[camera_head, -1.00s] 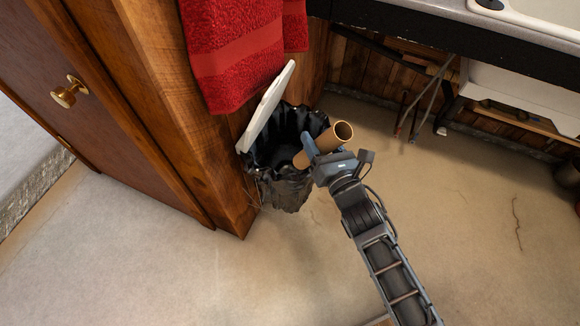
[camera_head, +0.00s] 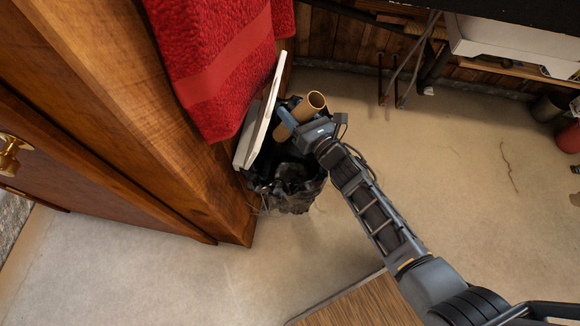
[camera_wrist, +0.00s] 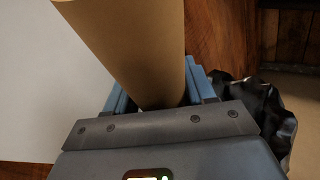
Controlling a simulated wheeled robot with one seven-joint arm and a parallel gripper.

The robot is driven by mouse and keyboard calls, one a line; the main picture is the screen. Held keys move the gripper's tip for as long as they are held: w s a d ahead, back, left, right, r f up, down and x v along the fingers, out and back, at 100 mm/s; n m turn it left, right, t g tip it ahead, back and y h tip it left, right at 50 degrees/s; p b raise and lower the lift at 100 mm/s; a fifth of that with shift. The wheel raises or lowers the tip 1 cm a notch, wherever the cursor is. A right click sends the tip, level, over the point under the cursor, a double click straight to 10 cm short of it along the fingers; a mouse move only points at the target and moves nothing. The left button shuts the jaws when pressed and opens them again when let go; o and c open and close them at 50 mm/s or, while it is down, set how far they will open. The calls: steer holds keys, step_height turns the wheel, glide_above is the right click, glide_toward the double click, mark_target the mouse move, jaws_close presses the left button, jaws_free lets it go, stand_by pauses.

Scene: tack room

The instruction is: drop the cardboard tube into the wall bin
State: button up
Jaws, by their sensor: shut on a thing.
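The cardboard tube (camera_head: 309,106) is a brown hollow cylinder, tilted with its open end up and to the right. My gripper (camera_head: 289,122) is shut on it; its blue fingers clasp the tube in the wrist view (camera_wrist: 160,85), where the tube fills the top middle. The wall bin (camera_head: 295,193) has a black liner and stands beside the wooden cabinet, with its white lid (camera_head: 260,122) raised. The tube is over the back part of the bin opening, close to the lid. Its lower end is partly hidden by my gripper. The liner also shows at right in the wrist view (camera_wrist: 262,105).
A red towel (camera_head: 222,65) hangs just above the lid. The wooden cabinet (camera_head: 150,130) borders the bin on the left. A wooden surface (camera_head: 365,305) is at the bottom. Pots (camera_head: 560,110) stand at the far right.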

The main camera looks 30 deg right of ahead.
steer(key=shift+f+b, duration=1.7)
steer(key=shift+f, duration=0.85)
steer(key=o, duration=1.1)
step_height(320, 180, up, 5)
steer(key=shift+f+p, duration=0.2)
steer(key=shift+p, duration=0.45)
steer(key=s+d+r+p, duration=0.2)
steer(key=s+d+r, duration=0.4)
steer(key=d, duration=0.4)
steer(key=shift+r+p, duration=0.25)
steer(key=shift+p, duration=0.1)
steer(key=shift+s, duration=0.1)
